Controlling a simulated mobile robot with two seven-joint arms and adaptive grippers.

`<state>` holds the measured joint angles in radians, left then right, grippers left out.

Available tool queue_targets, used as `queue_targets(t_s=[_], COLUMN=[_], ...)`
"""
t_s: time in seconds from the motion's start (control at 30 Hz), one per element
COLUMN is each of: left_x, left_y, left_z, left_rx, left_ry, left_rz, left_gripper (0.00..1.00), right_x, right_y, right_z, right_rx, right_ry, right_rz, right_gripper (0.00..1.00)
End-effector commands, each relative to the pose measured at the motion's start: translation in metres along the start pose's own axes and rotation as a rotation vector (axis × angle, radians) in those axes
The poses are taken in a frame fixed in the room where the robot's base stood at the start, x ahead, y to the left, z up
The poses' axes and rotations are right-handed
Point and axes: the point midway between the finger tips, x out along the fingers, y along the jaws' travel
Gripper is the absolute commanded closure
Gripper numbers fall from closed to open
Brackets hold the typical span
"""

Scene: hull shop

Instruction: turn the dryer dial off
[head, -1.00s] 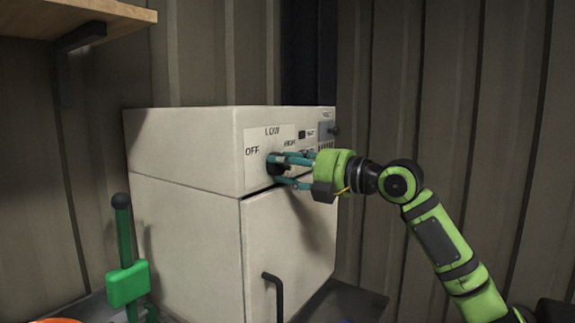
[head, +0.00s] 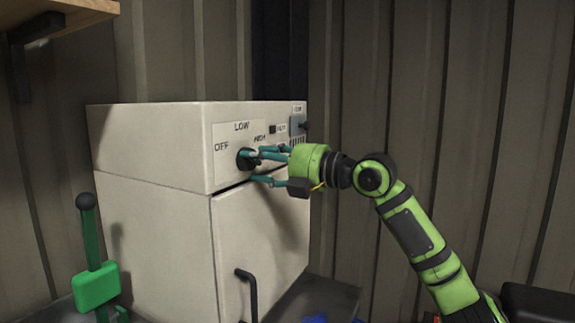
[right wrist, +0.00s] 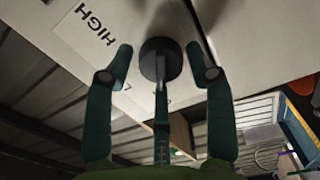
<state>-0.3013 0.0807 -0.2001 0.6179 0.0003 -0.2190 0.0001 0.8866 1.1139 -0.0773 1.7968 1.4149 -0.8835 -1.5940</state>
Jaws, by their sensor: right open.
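The dryer (head: 150,145) is a cream box with a label plate on its front reading OFF, LOW and HIGH. The dark round dial (head: 244,159) sits below these words. My right gripper (head: 252,167) is open at the dial, its teal fingers reaching it from the right. In the right wrist view the dial (right wrist: 160,57) lies between the spread fingers of my right gripper (right wrist: 160,66), with a gap on each side. Which word the dial points to cannot be told, as fingers partly cover it. My left gripper is not in view.
A dark door handle (head: 247,290) stands out below on the dryer door (head: 255,240). A small dark knob (head: 304,126) is at the panel's right. A green lever with a black ball (head: 95,285) stands front left. A wooden shelf (head: 70,12) is at upper left.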

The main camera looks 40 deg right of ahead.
Motion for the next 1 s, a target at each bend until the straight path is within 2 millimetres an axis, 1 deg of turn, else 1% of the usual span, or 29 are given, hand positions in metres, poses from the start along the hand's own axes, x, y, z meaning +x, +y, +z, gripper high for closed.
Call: queue_targets(t_s=[0.2, 0.7, 0.83, 1.0], left_x=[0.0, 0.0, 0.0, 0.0], left_y=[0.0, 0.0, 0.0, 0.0], left_z=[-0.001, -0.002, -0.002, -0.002], left_rx=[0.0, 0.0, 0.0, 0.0], left_ry=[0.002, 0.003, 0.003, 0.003], left_rz=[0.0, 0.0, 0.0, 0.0], left_gripper=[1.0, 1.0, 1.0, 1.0], right_x=[-0.029, -0.086, -0.099, -0.108], right_y=[-0.003, -0.001, -0.001, -0.001], right_z=[0.001, -0.001, -0.001, 0.0], right_rx=[0.0, 0.001, -0.001, -0.002], right_ry=[-0.002, 0.003, 0.003, 0.001], right_rz=[-0.006, -0.003, -0.003, -0.004], right_gripper=[0.45, 0.45, 0.45, 0.45])
